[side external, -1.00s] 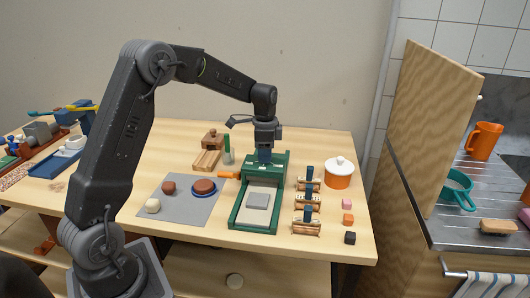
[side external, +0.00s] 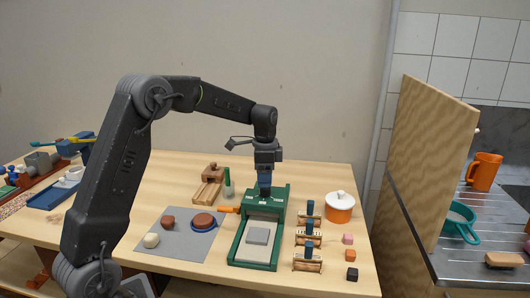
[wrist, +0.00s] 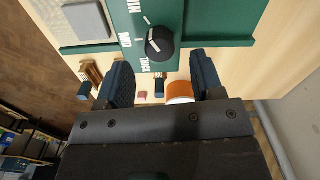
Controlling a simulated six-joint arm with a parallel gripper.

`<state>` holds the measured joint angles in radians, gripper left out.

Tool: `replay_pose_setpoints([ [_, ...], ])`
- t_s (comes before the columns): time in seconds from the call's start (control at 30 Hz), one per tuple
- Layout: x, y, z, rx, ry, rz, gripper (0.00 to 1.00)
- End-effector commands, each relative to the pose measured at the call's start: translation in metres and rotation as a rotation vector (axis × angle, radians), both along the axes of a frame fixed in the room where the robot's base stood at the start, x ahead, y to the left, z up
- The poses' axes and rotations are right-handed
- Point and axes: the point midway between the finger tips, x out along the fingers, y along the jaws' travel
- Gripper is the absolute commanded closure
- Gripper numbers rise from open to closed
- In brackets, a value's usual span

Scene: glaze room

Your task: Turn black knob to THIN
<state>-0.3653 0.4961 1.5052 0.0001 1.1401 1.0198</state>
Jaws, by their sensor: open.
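The black knob (wrist: 160,42) sits on the green panel of the slab press, beside the printed labels THIN, MID and THICK. THIN is at the top of the wrist view, MID in the middle and THICK below. A light mark shows on the knob; I cannot tell exactly which label it points at. The green press (side external: 243,232) stands on the table with a grey slab on its bed. My gripper (wrist: 160,60) is open, one finger to each side of the knob and apart from it. In the side external view my gripper (side external: 265,191) points down over the press head and hides the knob.
An orange pot (side external: 340,211) with a white lid and several small wooden rollers (side external: 307,262) stand right of the press. A grey mat (side external: 178,239) with clay pieces lies left. An orange handle (side external: 229,210) sticks out from the press's left side.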

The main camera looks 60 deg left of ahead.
Motion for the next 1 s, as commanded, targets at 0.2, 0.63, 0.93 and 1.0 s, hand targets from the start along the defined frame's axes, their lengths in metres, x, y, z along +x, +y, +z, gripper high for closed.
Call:
replay_pose_setpoints([
  [0.2,0.000,0.000,0.052,0.001,-0.005,0.000,0.39],
  [0.63,0.000,0.000,0.100,0.000,0.000,0.000,0.39],
  [0.93,0.000,0.000,0.100,0.000,0.001,0.000,0.39],
  [1.0,0.000,0.000,0.100,0.000,0.001,0.000,0.39],
])
